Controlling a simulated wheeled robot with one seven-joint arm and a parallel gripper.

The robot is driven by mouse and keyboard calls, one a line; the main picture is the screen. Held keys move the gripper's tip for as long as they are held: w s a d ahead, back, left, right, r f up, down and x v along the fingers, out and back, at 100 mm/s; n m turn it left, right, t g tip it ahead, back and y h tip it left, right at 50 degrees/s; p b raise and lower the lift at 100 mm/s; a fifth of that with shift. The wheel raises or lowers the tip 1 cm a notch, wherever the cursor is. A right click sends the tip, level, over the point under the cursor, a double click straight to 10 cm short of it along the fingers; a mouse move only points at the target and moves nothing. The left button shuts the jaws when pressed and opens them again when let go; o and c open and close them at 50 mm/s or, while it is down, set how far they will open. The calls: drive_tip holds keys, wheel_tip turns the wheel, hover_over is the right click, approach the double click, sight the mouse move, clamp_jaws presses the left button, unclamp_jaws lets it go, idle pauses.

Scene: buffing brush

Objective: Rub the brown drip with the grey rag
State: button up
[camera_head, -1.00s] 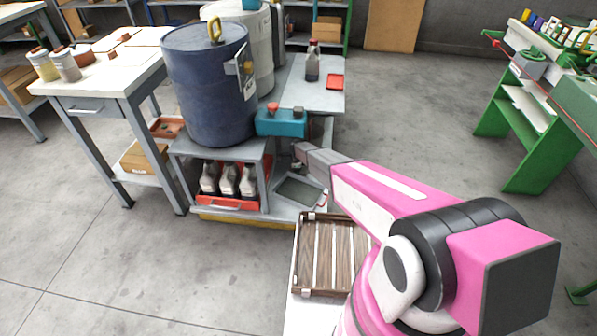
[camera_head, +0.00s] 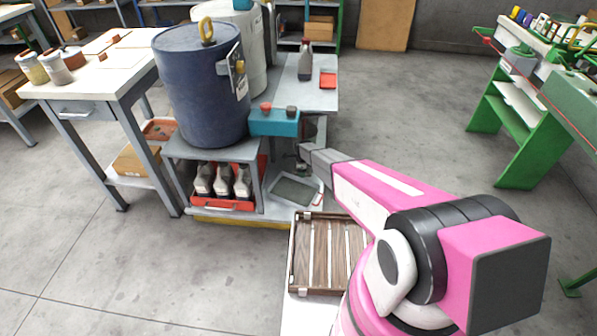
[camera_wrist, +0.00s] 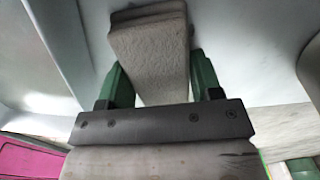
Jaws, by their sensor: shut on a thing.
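My gripper (camera_wrist: 157,68) has green fingers and is shut on the grey rag (camera_wrist: 150,45), a pale grey, rough-faced, block-like folded pad. The rag sticks out ahead of the fingers, close to a pale grey surface in the wrist view. I cannot tell whether it touches that surface. In the head view my arm reaches in under the teal box, beside the low shelf, and the gripper end is small and partly hidden there. I cannot make out the brown drip in either view.
A blue drum (camera_head: 203,95) stands on the shelf unit, with a teal box (camera_head: 275,122) beside it. A red tray of bottles (camera_head: 222,190) sits below. A grey tray (camera_head: 293,190) and a wooden slatted crate (camera_head: 325,255) lie near my arm. Open floor is on the right.

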drive_tip(key=shift+d, duration=0.75)
drive_tip(key=shift+r, duration=0.1)
drive_tip(key=shift+r, duration=2.95)
drive_tip(key=shift+r, duration=1.5)
